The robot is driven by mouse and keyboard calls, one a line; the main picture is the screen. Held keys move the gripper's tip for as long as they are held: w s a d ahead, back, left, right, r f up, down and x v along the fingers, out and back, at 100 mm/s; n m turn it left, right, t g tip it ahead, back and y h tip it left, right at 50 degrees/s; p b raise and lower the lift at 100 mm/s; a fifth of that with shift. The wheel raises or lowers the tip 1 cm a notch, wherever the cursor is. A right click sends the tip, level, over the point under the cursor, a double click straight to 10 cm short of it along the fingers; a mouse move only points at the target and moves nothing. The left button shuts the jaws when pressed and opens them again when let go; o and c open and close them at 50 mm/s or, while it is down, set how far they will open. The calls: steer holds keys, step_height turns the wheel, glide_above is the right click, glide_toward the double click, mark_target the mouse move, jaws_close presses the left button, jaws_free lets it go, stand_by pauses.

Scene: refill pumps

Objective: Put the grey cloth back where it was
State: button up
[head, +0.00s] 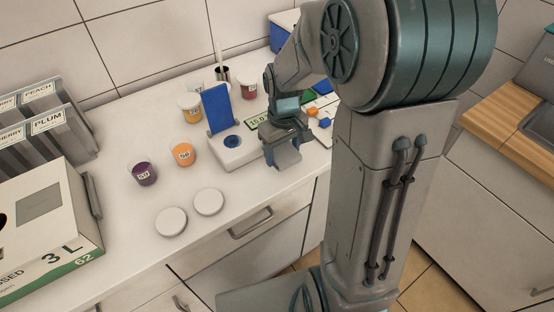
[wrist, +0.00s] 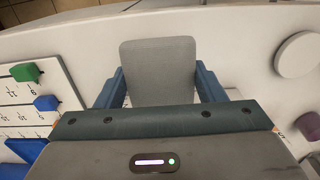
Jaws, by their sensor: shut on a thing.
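The grey cloth (wrist: 158,72) shows in the wrist view as a flat, rounded-corner grey piece between my two fingers. My gripper (wrist: 162,90) is shut on it, with a blue finger on each side. In the head view my gripper (head: 284,156) points down at the counter's front edge, just right of the white device with the blue upright panel (head: 218,108). I cannot tell whether the cloth touches the counter. In the head view the cloth is hard to tell apart from the fingers.
Two white round lids (head: 208,201) lie on the counter (head: 120,210) near its front. A purple cup (head: 144,174) and an orange cup (head: 182,154) stand behind them. A board with coloured blocks (wrist: 40,95) is close beside my gripper. A 3 L box (head: 45,225) stands at left.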

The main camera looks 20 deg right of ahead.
steer(key=shift+w+a+f, duration=0.25)
steer(key=shift+a+f, duration=0.2)
steer(key=shift+a, duration=0.15)
steer(key=shift+f, duration=1.95)
steer(key=shift+f, duration=0.15)
steer(key=o, duration=1)
